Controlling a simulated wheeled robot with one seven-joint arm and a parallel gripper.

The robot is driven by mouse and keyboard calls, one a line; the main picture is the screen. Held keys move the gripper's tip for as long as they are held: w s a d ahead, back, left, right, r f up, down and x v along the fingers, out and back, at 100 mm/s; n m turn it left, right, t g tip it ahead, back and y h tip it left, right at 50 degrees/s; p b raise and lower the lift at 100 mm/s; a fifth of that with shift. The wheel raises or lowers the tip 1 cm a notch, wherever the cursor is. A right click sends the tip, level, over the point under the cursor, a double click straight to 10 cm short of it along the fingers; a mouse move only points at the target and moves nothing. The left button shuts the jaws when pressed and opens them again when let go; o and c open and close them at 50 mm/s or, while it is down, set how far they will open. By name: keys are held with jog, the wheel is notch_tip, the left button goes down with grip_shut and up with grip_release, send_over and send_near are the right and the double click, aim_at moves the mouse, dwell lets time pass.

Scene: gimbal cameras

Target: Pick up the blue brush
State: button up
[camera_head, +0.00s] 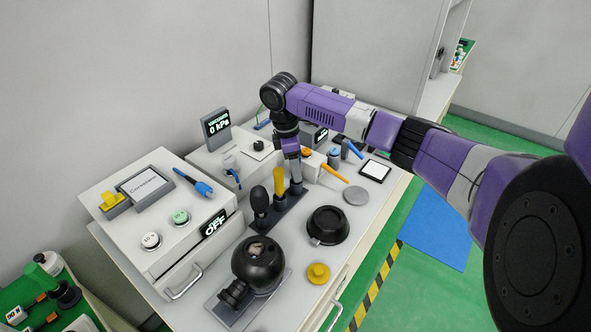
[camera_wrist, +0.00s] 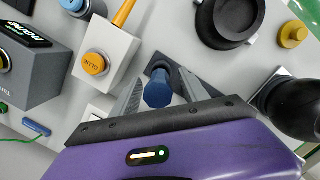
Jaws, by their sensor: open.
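A blue faceted handle top (camera_wrist: 157,90), which looks like the blue brush, shows in the wrist view, standing in a dark holder (camera_wrist: 205,82). My gripper (camera_wrist: 161,96) is open with one finger on each side of it. I cannot tell whether either finger touches it. In the head view my gripper (camera_head: 295,184) points down at the far end of the dark holder (camera_head: 266,222), and the blue handle is hidden there. A yellow handle (camera_head: 279,182) and a black handle (camera_head: 259,201) stand in the same holder.
A white glue box (camera_wrist: 107,48) with an orange button is close to my gripper. A black bowl (camera_head: 327,225), a black ball-shaped fixture (camera_head: 258,262) and a yellow knob (camera_head: 318,273) stand nearer the front. A white control box (camera_head: 165,220) with a blue-handled tool (camera_head: 197,184) stands left.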

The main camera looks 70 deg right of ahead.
jog(key=shift+s+d+f, duration=0.1)
jog(key=shift+f, duration=0.9)
grip_shut()
jog(key=shift+r, duration=0.2)
